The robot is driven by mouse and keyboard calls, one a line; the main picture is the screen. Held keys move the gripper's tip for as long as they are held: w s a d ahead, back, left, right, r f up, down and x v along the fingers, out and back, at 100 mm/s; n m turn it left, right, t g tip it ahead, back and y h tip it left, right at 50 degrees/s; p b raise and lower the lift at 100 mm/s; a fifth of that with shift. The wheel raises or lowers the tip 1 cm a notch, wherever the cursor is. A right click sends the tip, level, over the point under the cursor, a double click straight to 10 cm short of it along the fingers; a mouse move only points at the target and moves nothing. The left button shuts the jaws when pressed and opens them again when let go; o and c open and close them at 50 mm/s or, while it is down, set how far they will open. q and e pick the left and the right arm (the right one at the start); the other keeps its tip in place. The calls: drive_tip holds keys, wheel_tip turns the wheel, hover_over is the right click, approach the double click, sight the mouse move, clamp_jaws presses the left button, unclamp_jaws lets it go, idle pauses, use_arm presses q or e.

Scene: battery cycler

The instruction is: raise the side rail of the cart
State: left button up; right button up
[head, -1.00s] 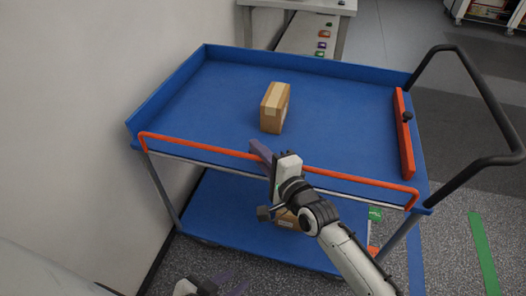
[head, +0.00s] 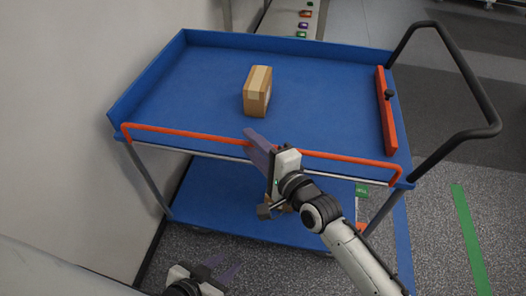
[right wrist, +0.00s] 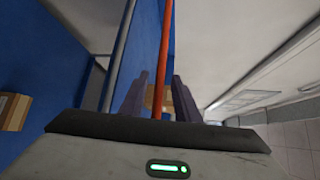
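The blue cart (head: 200,85) has an orange side rail (head: 190,134) along its near long edge, low and close to the deck edge. The rail's ends bend downward. My right gripper (head: 258,146) is at the middle of the rail and hides a short part of it. In the right wrist view the rail (right wrist: 164,50) passes between the two fingers of the right gripper (right wrist: 160,88), with gaps on both sides, so it looks open around the rail. My left gripper (head: 222,270) is open and empty, low in front of the cart.
A cardboard box (head: 257,91) stands on the top deck. A red bar (head: 387,110) with a black knob lies at the right end, by the black handle (head: 470,80). A wall (head: 60,100) is close on the left. The lower shelf (head: 215,190) is partly hidden by my right arm.

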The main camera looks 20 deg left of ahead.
sight(253, 146)
drive_tip(key=v, duration=0.5)
drive_tip(key=shift+s+d+r, duration=0.1)
drive_tip(key=shift+s+d, duration=0.15)
drive_tip(key=shift+d, duration=0.05)
drive_tip(key=s+d+f+n+g+h, duration=0.2)
drive_tip(key=s+d+f+n+h, duration=0.15)
drive_tip(key=s+d, duration=0.6)
drive_tip(key=s+d+f+n+g+h, duration=0.35)
drive_tip(key=s+d+h, duration=0.2)
drive_tip(key=d, duration=0.75)
drive_tip(key=s+d+f+n+g+h, duration=0.15)
drive_tip(key=s+d+n+h, duration=0.3)
drive_tip(key=s+d, duration=0.55)
drive_tip(key=w+a+f+t+y, duration=0.1)
drive_tip(key=w+a+f+t, duration=0.1)
drive_tip(key=f, duration=0.4)
drive_tip(key=w+a+f+t+y, duration=0.2)
drive_tip(key=w+f+t, duration=0.1)
drive_tip(key=f, duration=0.4)
drive_tip(key=shift+w+f, duration=0.2)
drive_tip(key=shift+w, duration=0.05)
